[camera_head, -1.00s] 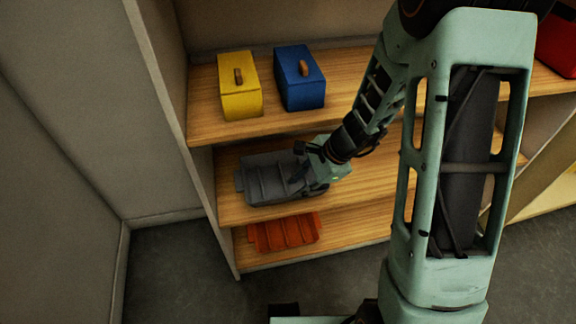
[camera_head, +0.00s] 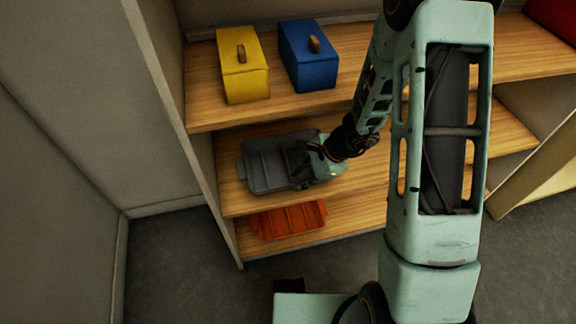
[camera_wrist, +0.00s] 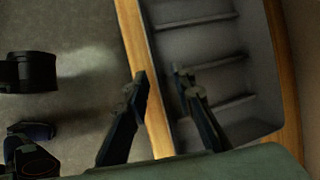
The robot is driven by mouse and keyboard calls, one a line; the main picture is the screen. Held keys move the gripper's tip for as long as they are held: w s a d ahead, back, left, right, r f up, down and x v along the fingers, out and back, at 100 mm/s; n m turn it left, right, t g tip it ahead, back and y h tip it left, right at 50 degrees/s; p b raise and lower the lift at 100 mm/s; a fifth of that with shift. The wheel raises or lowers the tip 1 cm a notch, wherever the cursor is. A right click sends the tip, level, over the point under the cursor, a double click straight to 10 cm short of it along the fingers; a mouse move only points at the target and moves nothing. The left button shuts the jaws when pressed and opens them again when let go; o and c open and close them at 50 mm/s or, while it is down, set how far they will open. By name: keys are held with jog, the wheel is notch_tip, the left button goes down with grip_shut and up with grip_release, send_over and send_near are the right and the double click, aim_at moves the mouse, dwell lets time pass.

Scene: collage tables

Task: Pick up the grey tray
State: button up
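The grey tray (camera_head: 264,168) lies on the middle wooden shelf, with raised ribs across its inside. It also shows in the wrist view (camera_wrist: 205,52), filling the right half. My gripper (camera_head: 301,160) is at the tray's right-hand part in the head view and covers some of it. In the wrist view my gripper (camera_wrist: 161,74) is open, with a gap between its two dark fingers. One finger appears over the shelf's front edge and the other over the tray's inside, with the tray's near wall between them. I cannot tell whether either finger touches it.
A yellow box (camera_head: 243,82) and a blue box (camera_head: 310,70) with handles stand on the top shelf (camera_head: 205,105), above the tray. An orange ribbed tray (camera_head: 288,220) lies on the lower shelf (camera_head: 345,222). A side panel (camera_head: 160,85) bounds the shelves at left.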

aim_at(292, 185)
jog(key=x, duration=0.1)
jog(key=b+x, duration=0.1)
jog(key=x, duration=0.2)
jog(key=shift+s+a+f, duration=0.1)
jog(key=shift+s+f, duration=0.05)
jog(key=shift+s, duration=0.15)
jog(key=shift+c, duration=0.6)
grip_shut()
